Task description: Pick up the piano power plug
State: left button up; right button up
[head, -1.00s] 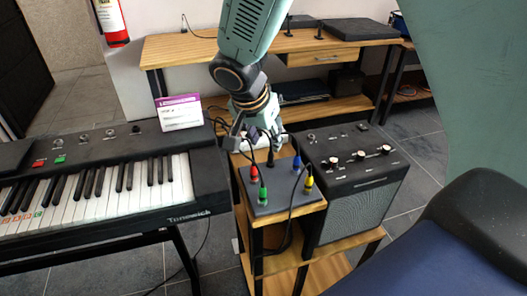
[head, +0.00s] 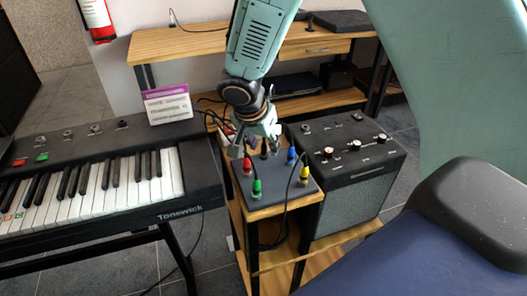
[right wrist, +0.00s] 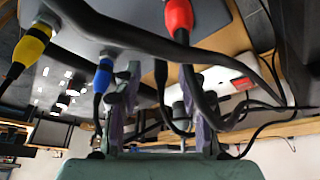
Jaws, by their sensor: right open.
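A dark panel (head: 277,193) on a wooden stand carries several coloured plugs: green (head: 257,189), red (head: 247,167), blue (head: 291,155) and yellow (head: 304,175). A black plug also shows in the right wrist view (right wrist: 161,75), between the blue and red ones. I cannot tell which plug belongs to the piano (head: 90,185). My right gripper (head: 255,147) is open and points down over the panel's back edge. In the right wrist view its fingers (right wrist: 162,95) stand apart on either side of the black plug, not visibly touching it. My left gripper is not in view.
A white power strip (right wrist: 232,76) with black cables lies beyond the panel. A speaker amplifier (head: 352,170) stands close on the right. A wooden desk (head: 195,42) is behind. Loose cables hang around the stand.

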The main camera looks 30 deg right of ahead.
jog(key=shift+w+d+f, duration=0.1)
jog(key=shift+w+d, duration=0.05)
jog(key=shift+c, duration=1.4)
jog(key=c, duration=0.5)
grip_shut()
